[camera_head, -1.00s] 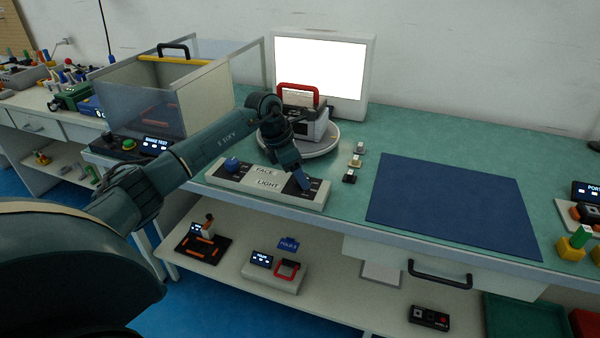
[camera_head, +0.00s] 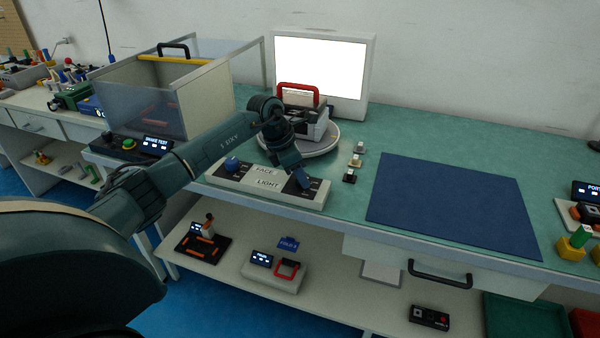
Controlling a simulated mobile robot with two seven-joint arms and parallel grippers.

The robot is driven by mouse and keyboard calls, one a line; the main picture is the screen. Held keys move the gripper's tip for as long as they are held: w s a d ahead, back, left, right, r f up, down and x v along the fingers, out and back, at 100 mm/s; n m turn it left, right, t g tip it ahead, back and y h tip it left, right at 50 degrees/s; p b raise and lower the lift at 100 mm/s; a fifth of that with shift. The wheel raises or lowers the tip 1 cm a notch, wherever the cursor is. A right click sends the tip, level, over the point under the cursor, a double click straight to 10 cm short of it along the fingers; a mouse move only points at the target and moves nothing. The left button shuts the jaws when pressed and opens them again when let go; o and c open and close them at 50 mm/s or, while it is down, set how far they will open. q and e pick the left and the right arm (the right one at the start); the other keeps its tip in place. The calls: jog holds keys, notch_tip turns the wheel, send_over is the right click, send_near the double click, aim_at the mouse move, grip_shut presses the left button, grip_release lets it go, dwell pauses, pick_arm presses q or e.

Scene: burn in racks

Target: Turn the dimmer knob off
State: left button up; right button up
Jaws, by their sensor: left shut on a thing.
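The control box (camera_head: 262,190) is a long pale panel marked FACE and LIGHT near the front edge of the bench. A blue knob (camera_head: 231,164) stands at its left end, clear of my gripper. A second blue knob (camera_head: 303,182) is at its right end, beside LIGHT. My left gripper (camera_head: 299,174) reaches down onto that right knob and is shut on it; the fingers hide part of it. The lit white panel (camera_head: 320,68) behind is bright. My right gripper is out of view.
A turntable (camera_head: 325,146) carrying a device with a red handle stands just behind my gripper. A clear-walled box (camera_head: 160,95) is at the left. Small switches (camera_head: 355,163) stand at the right, before a blue mat (camera_head: 450,205) with free room.

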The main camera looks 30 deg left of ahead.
pick_arm(q)
jog(key=shift+n, duration=0.5)
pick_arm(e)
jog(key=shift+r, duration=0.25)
pick_arm(q)
jog(key=shift+p, duration=0.4)
jog(key=n+t+y+p, duration=0.1)
jog(key=n, duration=0.1)
jog(key=shift+s+d+r+n, duration=0.1)
jog(key=shift+n, duration=0.3)
jog(key=n+y, duration=0.2)
jog(key=n, duration=0.3)
jog(key=shift+d, duration=0.15)
jog(key=n+y, duration=0.1)
jog(key=n, duration=0.3)
jog(key=shift+d+y, duration=0.1)
jog(key=shift+y, duration=0.3)
jog(key=n+y+b, duration=0.1)
jog(key=n, duration=0.2)
jog(key=shift+d+n+g, duration=0.1)
jog(key=shift+n+g, duration=0.2)
jog(key=shift+n+g+y+b, duration=0.4)
jog(key=shift+n+g+y, duration=0.2)
jog(key=shift+n, duration=1.2)
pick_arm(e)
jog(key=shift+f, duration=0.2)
